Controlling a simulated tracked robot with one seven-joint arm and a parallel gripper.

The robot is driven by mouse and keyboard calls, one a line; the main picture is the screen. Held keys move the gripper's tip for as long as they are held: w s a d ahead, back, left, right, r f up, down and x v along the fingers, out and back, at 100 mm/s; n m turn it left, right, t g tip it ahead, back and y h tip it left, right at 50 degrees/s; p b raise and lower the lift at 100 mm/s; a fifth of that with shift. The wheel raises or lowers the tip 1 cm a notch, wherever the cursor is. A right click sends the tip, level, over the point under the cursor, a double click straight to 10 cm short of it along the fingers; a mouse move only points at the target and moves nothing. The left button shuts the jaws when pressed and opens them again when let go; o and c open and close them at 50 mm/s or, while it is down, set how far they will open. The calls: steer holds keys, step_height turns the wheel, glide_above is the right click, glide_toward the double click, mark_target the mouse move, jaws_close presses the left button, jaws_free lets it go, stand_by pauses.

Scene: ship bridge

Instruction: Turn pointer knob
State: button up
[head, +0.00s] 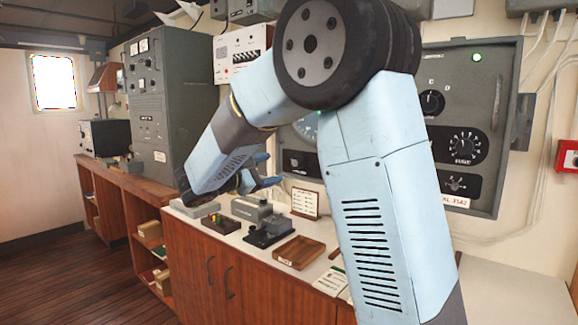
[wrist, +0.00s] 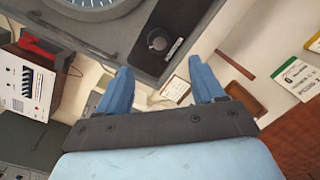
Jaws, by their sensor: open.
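A grey wall panel (head: 478,75) carries several black knobs. One knob (head: 432,102) is marked with letters including C and D, a larger dial knob (head: 463,147) sits below it, and a small one (head: 455,185) is lower. In the wrist view, a round black knob (wrist: 158,42) sits on a black plate beside a large round gauge (wrist: 90,5). I cannot tell which is the pointer knob. My gripper (head: 272,170) is open and empty, in front of the panel's lower left; its two blue fingers (wrist: 162,80) point toward the panel, apart from the knob.
The counter below holds a black device (head: 270,232), a grey box (head: 250,208), a wooden tray (head: 300,251) and a small framed card (head: 305,203). Tall grey cabinets (head: 165,95) stand at left. My arm hides the panel's middle in the head view.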

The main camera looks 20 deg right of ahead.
steer(key=x, duration=0.9)
steer(key=shift+f, duration=0.1)
steer(key=shift+c, duration=0.4)
steer(key=c, duration=1)
steer(key=shift+f+n, duration=0.1)
steer(key=shift+n, duration=0.7)
steer(key=o, duration=1.1)
glide_toward(295, 164)
steer(key=v, duration=0.5)
steer(key=shift+a+f, duration=0.1)
steer(key=shift+a, duration=0.1)
